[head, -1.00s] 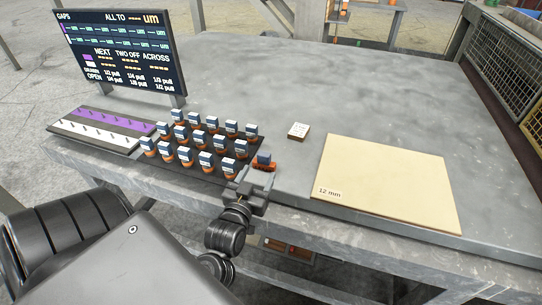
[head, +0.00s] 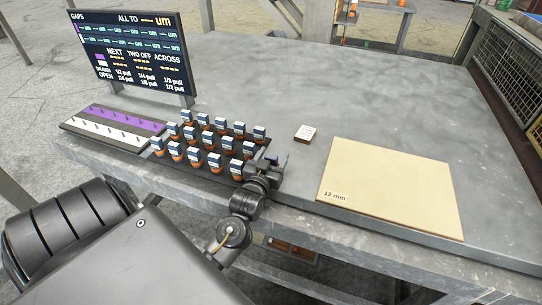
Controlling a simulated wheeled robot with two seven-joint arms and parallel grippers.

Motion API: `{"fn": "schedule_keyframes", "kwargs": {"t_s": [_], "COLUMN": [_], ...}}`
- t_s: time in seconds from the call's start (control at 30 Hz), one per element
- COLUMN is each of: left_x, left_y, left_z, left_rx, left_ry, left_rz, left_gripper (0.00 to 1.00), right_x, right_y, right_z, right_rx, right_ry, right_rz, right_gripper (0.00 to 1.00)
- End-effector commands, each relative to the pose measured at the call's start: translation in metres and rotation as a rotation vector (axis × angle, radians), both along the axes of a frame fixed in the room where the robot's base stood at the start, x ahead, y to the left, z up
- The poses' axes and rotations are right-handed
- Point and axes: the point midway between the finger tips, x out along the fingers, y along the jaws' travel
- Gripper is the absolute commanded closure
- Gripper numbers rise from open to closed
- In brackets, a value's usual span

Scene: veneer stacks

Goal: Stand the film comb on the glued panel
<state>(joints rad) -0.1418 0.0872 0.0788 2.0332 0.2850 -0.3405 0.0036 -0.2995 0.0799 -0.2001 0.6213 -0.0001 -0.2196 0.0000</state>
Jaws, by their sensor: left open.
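The pale panel (head: 390,190), marked "12 mm", lies flat on the right part of the bench. My left gripper (head: 280,161) is open at the near right end of the dark rack, well left of the panel. A small orange and dark blue piece, possibly the film comb, showed at its jaws earlier; my gripper now mostly hides that spot. I cannot tell whether the piece is between the fingers. My right gripper is out of view.
Several orange and blue pieces (head: 215,160) with white labels stand in rows on the dark rack. A purple and white strip board (head: 120,122) lies left of it. A screen (head: 130,55) stands at the back left. The bench (head: 350,85) is bare behind the panel.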

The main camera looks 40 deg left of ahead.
Motion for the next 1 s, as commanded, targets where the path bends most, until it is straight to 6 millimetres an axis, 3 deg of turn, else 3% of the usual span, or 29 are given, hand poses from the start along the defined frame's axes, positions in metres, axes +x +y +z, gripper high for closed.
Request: {"fn": "schedule_keyframes", "kwargs": {"t_s": [0.3, 0.7, 1.0], "left_x": [0.0056, 0.0055, 0.0054], "left_y": [0.0024, 0.0022, 0.0023], "left_z": [-0.0005, -0.0002, 0.0026], "left_rx": [0.0, 0.0, 0.0], "left_ry": [0.0, 0.0, 0.0], "left_rz": [0.0, 0.001, 0.001], "left_gripper": [0.38, 0.91, 0.91], "right_x": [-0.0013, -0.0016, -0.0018], "right_y": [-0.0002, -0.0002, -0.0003], "right_z": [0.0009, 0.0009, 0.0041], "right_rx": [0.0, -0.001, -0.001], "right_ry": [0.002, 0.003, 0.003], "right_rz": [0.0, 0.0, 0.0], "right_gripper": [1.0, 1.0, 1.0]}}
